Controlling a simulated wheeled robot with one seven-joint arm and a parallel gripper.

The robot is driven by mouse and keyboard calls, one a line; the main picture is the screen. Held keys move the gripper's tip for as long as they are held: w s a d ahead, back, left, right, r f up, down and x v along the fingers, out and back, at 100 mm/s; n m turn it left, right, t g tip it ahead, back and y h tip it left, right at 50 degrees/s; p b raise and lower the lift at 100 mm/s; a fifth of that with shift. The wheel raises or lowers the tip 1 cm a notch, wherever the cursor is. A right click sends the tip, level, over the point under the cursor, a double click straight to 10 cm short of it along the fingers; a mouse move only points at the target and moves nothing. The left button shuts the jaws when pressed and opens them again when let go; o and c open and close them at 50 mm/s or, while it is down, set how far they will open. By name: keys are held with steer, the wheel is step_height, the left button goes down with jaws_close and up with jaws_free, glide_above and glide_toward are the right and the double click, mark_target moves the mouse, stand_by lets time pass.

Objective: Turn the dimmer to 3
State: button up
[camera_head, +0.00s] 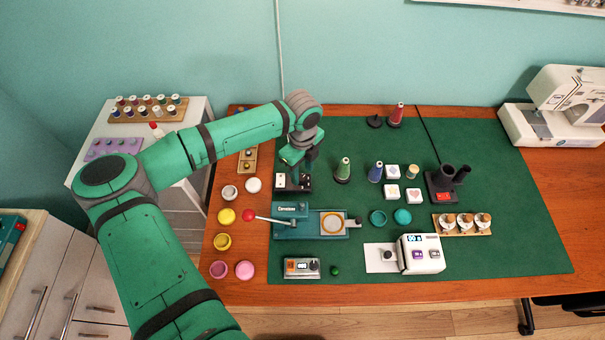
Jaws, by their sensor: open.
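My gripper (307,160) is at the end of my green arm, at the left part of the green mat, above or just behind a small black box (293,182) with light parts on top. The gripper is open, and nothing shows between its fingers. The wrist hides part of the space behind the box. A small grey and orange box (301,267) with a display and a dark knob sits at the front edge of the mat, well away from the gripper. I cannot tell which of these boxes is the dimmer; no scale is readable.
A teal press (290,222) with a red-tipped lever stands between the two boxes. A white device (420,253) and a sewing machine (560,110) are farther right.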

mark_target(302, 180)
steer(key=shift+f, duration=1.2)
steer(key=c, duration=1.1)
steer(key=shift+o, duration=0.2)
